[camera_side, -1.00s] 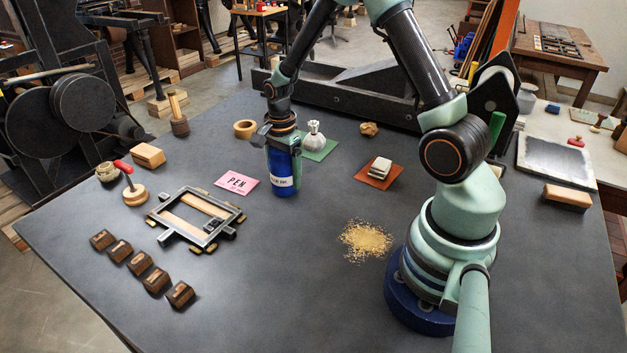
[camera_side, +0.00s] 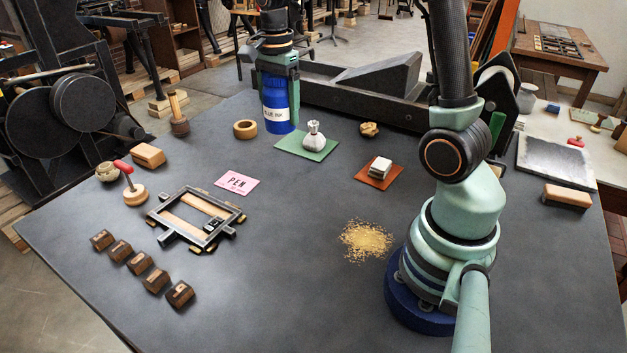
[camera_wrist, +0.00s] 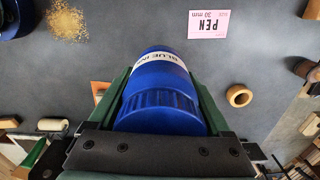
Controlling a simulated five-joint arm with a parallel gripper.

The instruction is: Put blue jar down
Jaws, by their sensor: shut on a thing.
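The blue jar (camera_side: 276,106) is a blue cylinder with a white "BLUE INK" label. In the side view it is upright, over the table's back part. My gripper (camera_side: 277,68) is above it with its green fingers down both sides, shut on the jar. The jar fills the middle of the wrist view (camera_wrist: 160,95), between my green fingers. Its lower end is near the table, beside the green mat; I cannot tell whether it touches or hangs above the surface.
A green mat (camera_side: 296,149) with a silver-white knobbed object (camera_side: 316,135) lies just right of the jar. A tan ring (camera_side: 245,129) lies to its left. A pink "PEN" card (camera_side: 237,183) and a metal frame (camera_side: 179,226) are nearer. The black table's (camera_side: 300,290) front middle is clear.

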